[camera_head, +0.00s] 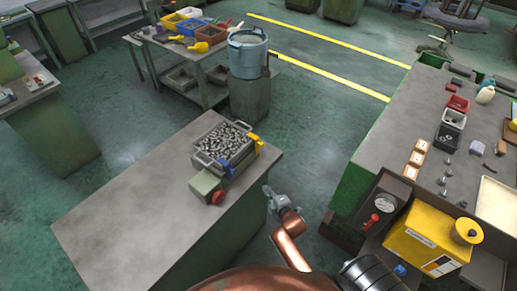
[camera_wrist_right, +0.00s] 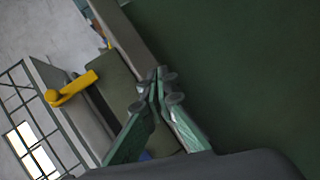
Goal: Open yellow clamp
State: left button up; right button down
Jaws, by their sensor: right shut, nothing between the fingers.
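The yellow clamp (camera_head: 256,143) is a small lever on the right side of a grey bin full of metal parts (camera_head: 203,158) on a workbench. In the right wrist view the yellow clamp (camera_wrist_right: 72,88) shows as a bent lever with a rounded end, left of the fingers. My right gripper (camera_head: 269,197) is off the bench's right edge, nearer to me than the clamp and apart from it. In the wrist view its green fingers (camera_wrist_right: 158,92) are together, with nothing between them. My left gripper is not in view.
The workbench (camera_head: 130,215) is bare to the left. A second table (camera_head: 400,130) with a yellow machine (camera_head: 425,235) stands at right. Floor shows between them.

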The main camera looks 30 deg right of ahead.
aim_at(255, 144)
notch_tip(255, 144, up, 17)
jog(key=w+d+n+t, duration=0.1)
jog(key=w+n+t, duration=0.1)
jog(key=shift+n+t+h, duration=0.3)
jog(key=shift+n+h, duration=0.1)
jog(key=shift+d, duration=0.1)
jog(key=w, duration=0.3)
jog(key=w+d+f, duration=0.1)
jog(key=w, duration=0.2)
jog(key=w+p, duration=0.1)
jog(key=w, duration=0.3)
jog(key=shift+d+f, duration=0.15)
jog(key=shift+f, duration=0.1)
jog(key=shift+s, duration=0.1)
